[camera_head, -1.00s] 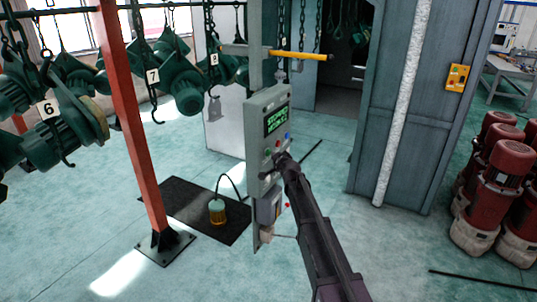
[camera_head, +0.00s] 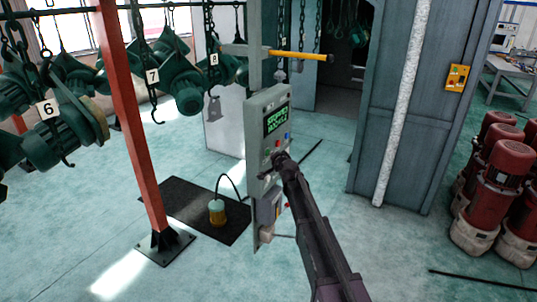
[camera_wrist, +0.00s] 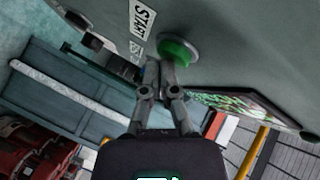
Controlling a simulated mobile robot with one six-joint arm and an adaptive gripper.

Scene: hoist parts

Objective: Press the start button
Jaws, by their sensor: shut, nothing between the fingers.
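The start button is a round green button (camera_wrist: 178,50) on the grey control panel, beside a white START label (camera_wrist: 142,22) in the wrist view. My gripper (camera_wrist: 156,66) is shut and empty, its fingertips right at the lower left edge of the button. I cannot tell whether they touch it. In the head view the control panel (camera_head: 254,128) stands upright on a post, with green text on its screen (camera_head: 276,121). My gripper (camera_head: 277,158) is at the panel's face below the screen and hides the button there.
Green hoists (camera_head: 185,90) hang from a rail at the left, near a red post (camera_head: 140,130). A yellow pendant (camera_head: 217,211) sits on a black mat (camera_head: 180,205). A yellow bar (camera_head: 300,56) sticks out above the panel. Red motors (camera_head: 495,175) stand at the right.

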